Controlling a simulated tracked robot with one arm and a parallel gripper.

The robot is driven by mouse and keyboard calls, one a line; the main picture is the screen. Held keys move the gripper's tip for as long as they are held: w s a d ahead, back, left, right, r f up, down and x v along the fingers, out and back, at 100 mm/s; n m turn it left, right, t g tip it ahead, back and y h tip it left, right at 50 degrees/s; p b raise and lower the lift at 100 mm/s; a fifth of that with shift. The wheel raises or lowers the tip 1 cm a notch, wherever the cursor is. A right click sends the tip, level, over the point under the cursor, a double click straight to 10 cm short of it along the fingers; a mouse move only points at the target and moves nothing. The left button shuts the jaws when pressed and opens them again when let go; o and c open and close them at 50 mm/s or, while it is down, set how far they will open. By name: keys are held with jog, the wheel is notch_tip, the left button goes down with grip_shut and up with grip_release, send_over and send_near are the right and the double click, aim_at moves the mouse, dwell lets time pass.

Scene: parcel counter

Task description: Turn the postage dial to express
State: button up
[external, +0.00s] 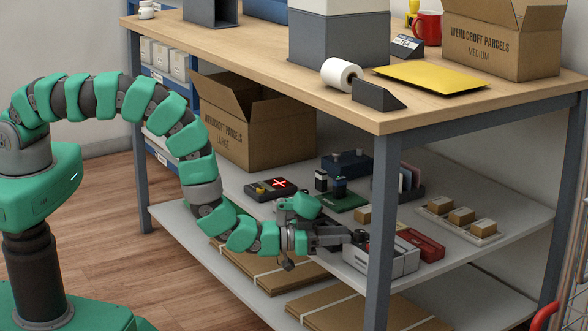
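A light grey box-shaped device (392,260) sits on the lower shelf under the counter, near the front table leg, which hides part of it. A small dark round part, possibly the postage dial (361,237), shows at its upper left. No dial markings or setting can be read at this size. My gripper (345,238) reaches in from the left, roughly level, with its fingertips at or very close to that dark part. I cannot tell whether the fingers touch it or how far apart they are.
The front table leg (382,215) and counter top (330,98) bound the space around my arm. Flat cartons lie below.

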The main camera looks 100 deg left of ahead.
aim_at(353, 240)
jog(key=shift+b+x, duration=0.4)
jog(key=shift+x, duration=1.45)
jog(key=c, duration=0.7)
jog(key=shift+a, duration=0.1)
